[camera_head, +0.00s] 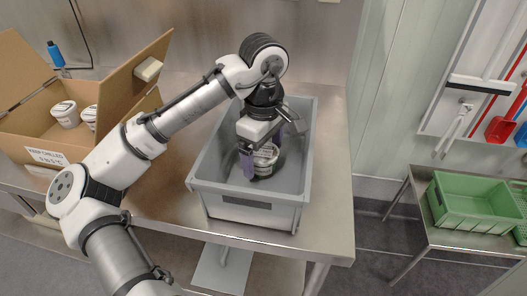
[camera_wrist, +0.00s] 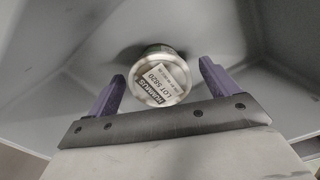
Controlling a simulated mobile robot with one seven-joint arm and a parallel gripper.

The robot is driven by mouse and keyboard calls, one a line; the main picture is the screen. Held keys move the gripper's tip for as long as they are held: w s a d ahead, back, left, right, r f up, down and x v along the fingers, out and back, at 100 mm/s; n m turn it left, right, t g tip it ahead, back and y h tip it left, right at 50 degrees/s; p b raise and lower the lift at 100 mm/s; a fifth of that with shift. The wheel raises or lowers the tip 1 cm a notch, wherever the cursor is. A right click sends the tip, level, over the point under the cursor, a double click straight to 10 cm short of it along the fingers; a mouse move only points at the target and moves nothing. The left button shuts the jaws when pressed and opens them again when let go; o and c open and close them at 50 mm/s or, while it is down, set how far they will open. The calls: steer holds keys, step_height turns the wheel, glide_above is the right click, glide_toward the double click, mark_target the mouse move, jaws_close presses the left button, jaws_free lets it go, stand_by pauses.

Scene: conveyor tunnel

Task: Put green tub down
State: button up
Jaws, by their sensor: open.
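A pale round tub (camera_head: 265,163) stands on the floor of the grey crate (camera_head: 245,202). My gripper (camera_head: 262,155) reaches down into the crate from above. In the wrist view the purple fingers of my gripper (camera_wrist: 161,72) are spread apart, one on each side of the tub, with a gap on both sides. Part of the tub is hidden behind my gripper in the head view.
An open cardboard box (camera_head: 28,122) with white tubs (camera_head: 66,114) stands at left on the steel table (camera_head: 330,190). A blue bottle (camera_head: 55,54) is behind it. A green crate (camera_head: 470,218) is on a side table at right. The grey crate's walls surround my gripper.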

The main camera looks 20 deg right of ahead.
mark_target(264, 152)
step_height(264, 152, up, 12)
stand_by(0.4)
